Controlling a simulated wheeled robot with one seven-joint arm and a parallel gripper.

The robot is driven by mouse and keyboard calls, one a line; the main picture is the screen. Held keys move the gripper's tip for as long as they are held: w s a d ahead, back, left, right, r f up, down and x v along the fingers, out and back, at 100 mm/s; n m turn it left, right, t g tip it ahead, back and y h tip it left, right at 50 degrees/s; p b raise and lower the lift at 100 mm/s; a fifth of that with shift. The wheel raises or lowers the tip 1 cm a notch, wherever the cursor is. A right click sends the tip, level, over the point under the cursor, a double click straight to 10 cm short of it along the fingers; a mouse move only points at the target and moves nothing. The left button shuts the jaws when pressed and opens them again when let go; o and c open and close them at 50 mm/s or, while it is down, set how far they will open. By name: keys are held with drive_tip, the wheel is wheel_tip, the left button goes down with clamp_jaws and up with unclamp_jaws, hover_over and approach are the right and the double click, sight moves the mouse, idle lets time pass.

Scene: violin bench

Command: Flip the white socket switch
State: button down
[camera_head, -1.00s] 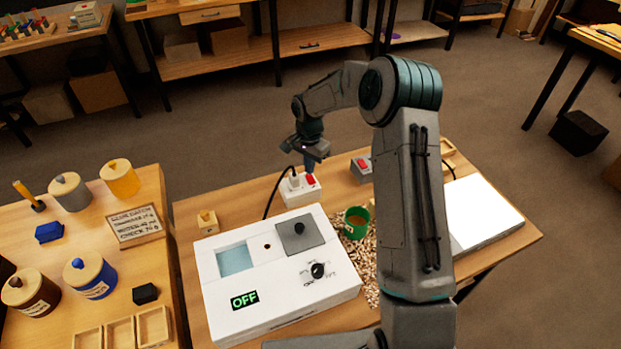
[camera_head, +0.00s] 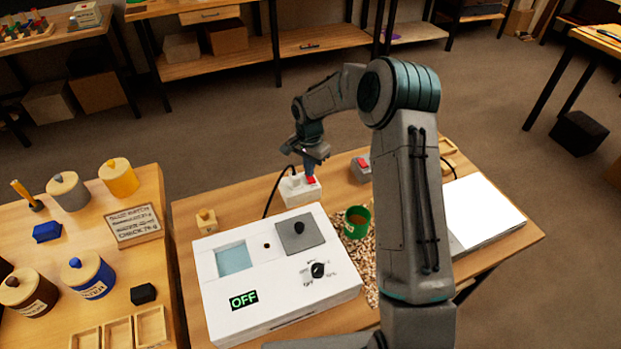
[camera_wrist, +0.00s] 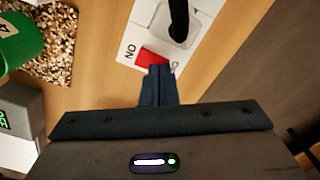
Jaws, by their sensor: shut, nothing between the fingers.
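The white socket (camera_head: 294,193) stands near the back edge of the bench, with a black cable plugged into it. Its red switch (camera_head: 311,181) is at its right end. My gripper (camera_head: 309,173) is shut and empty, pointing down at the switch. In the wrist view the white socket (camera_wrist: 138,38) shows lettering reading "NO" beside the red switch (camera_wrist: 151,58). The fingertips (camera_wrist: 160,70) are right at the switch's edge and overlap part of it. I cannot tell whether they touch it.
A grey box with a red button (camera_head: 361,166) stands right of the socket. A green cup (camera_head: 356,221) sits on wood chips. A white machine (camera_head: 270,275) with a display reading "OFF" fills the front. A small wooden block (camera_head: 206,221) stands left.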

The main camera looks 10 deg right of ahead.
drive_tip(key=shift+f, duration=0.35)
drive_tip(key=shift+s, duration=0.1)
drive_tip(key=shift+r+p, duration=1.35)
drive_tip(key=shift+r, duration=2.2)
drive_tip(key=s+d+r+n+t, duration=0.2)
drive_tip(key=s+d+r+n, duration=0.2)
drive_tip(key=s+r, duration=1.1)
drive_tip(key=s+d+r+n, duration=0.1)
drive_tip(key=s+r+n, duration=0.1)
drive_tip(key=s, duration=0.8)
drive_tip(key=s+d+r+n+t, duration=0.1)
drive_tip(key=s+d+r+n, duration=0.1)
drive_tip(key=s, duration=0.7)
drive_tip(key=shift+s+d+r+n+t, duration=0.2)
drive_tip(key=shift+s+d+n+t, duration=0.1)
drive_tip(key=shift+s+n, duration=0.1)
